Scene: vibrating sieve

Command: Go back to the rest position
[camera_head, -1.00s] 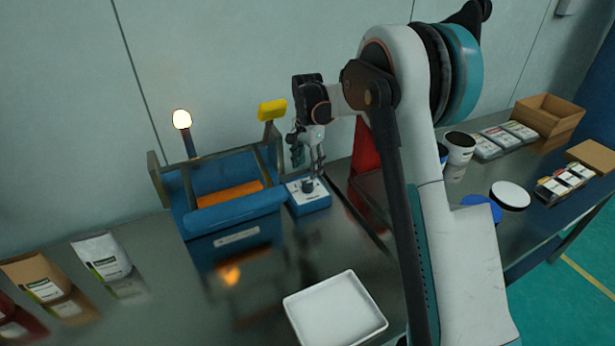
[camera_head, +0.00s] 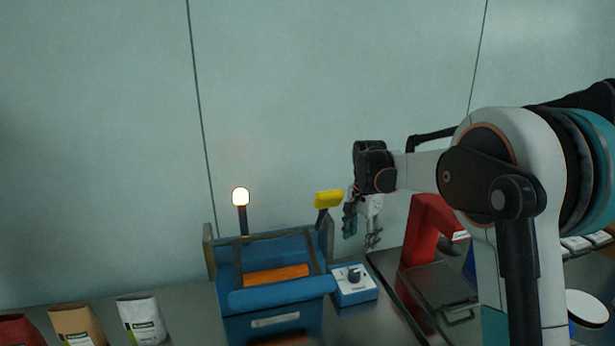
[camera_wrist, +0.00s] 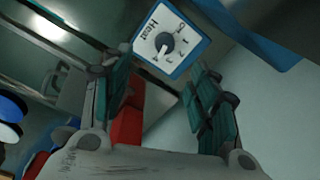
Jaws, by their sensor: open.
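My gripper (camera_head: 361,238) is open and empty in the head view. It hangs in the air above and slightly right of the control box (camera_head: 354,285), apart from it. The box is blue with a white face and a black knob. In the wrist view, the control box (camera_wrist: 170,40) shows between and beyond my two spread fingers, with a dial scale and a word that looks like "Heat". My gripper also shows in the wrist view (camera_wrist: 160,95), with nothing between its teal finger pads.
The blue sieve (camera_head: 280,295) with an orange part stands left of the box. A lit lamp (camera_head: 241,198) and yellow paddle-shaped part (camera_head: 328,199) rise behind it. A red device (camera_head: 432,230) stands right. Bags (camera_head: 142,320) line the left. The wall above is clear.

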